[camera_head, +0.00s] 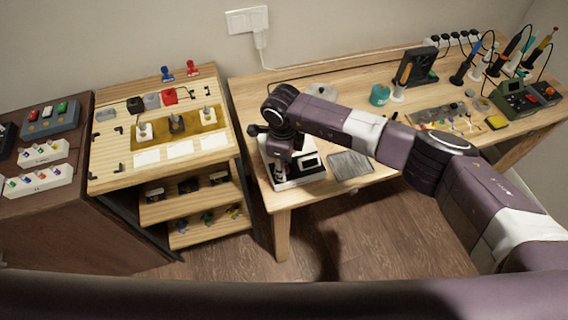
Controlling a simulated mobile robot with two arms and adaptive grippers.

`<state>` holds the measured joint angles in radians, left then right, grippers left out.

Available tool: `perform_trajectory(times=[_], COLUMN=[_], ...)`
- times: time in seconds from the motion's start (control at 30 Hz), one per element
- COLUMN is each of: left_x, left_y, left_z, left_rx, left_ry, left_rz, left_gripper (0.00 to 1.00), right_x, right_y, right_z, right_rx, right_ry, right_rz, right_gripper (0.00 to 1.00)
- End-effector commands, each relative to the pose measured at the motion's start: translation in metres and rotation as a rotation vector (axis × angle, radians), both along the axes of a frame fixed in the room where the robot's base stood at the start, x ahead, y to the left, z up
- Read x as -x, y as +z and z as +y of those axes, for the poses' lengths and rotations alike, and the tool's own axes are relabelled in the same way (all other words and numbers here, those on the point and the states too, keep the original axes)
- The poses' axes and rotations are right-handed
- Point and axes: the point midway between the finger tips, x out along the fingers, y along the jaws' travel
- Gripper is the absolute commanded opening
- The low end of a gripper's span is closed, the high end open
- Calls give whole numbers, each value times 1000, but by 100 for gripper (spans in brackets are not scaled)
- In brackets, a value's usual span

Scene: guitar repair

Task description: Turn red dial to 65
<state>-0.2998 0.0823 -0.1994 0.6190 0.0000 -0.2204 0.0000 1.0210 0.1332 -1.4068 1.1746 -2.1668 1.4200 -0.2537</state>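My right arm reaches in from the right across the wooden table. Its gripper (281,168) points down over a small white and black device (300,183) at the table's front left corner. A dark display (310,162) shows on the device, just right of the gripper. The gripper and wrist cover the left part of the device. I cannot make out a red dial or a number on it. The fingers are too small and dark to tell whether they are open or shut, or whether they touch anything. My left gripper is not in view.
A grey plate (350,165) lies right of the device. A green soldering station (515,98), a dark stand (415,67) and several tools stand farther right. A wooden workbench (110,150) with open drawers (190,205) stands left, with a gap between it and the table.

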Motion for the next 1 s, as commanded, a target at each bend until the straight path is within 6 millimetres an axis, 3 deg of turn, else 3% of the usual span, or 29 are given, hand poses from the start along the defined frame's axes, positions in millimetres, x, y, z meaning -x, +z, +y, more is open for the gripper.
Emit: perform_trajectory(times=[0.1,0.43,0.77,1.0], left_x=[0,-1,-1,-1], left_y=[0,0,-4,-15], left_z=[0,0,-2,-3], left_rx=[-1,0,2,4], left_ry=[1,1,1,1], left_rz=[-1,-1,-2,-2], left_gripper=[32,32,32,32], right_x=[0,0,0,-1], right_y=[0,0,0,-2], right_z=[0,0,1,1], right_rx=[0,-1,-1,-2], right_ry=[0,0,-32,-161], right_rz=[0,1,1,-1], right_gripper=[37,1,0,0])
